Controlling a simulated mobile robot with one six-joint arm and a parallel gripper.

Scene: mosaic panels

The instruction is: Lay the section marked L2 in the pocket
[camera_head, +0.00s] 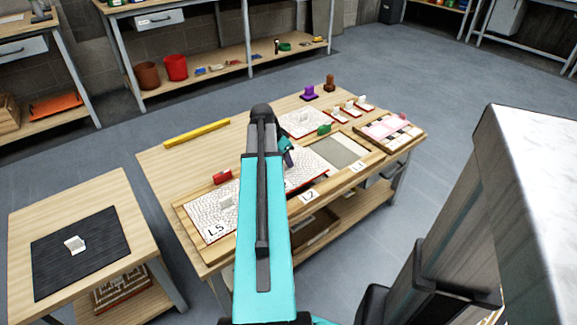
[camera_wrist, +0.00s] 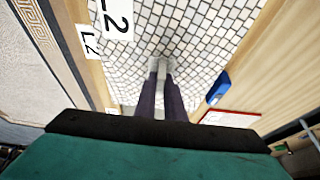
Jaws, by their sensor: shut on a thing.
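The white mosaic section marked L2 (camera_wrist: 140,35) fills the middle of the wrist view. My gripper (camera_wrist: 160,78) is shut on its pale upright handle (camera_wrist: 157,64). A wooden frame strip with an L2 label (camera_wrist: 88,42) runs along the section's left side there. In the head view the red-edged section (camera_head: 312,164) lies at the middle of the long wooden frame, behind the L2 label (camera_head: 309,196), and my arm hides much of it. The pocket under it is hidden. I cannot tell whether the section is fully seated or slightly raised.
Left of it lies another mosaic section (camera_head: 207,222). Right is a bare grey pocket (camera_head: 340,150) labelled L1. Behind are a loose section (camera_head: 302,122), a green block (camera_head: 324,129) and a yellow bar (camera_head: 197,132). A side table with a dark mat (camera_head: 100,252) stands left.

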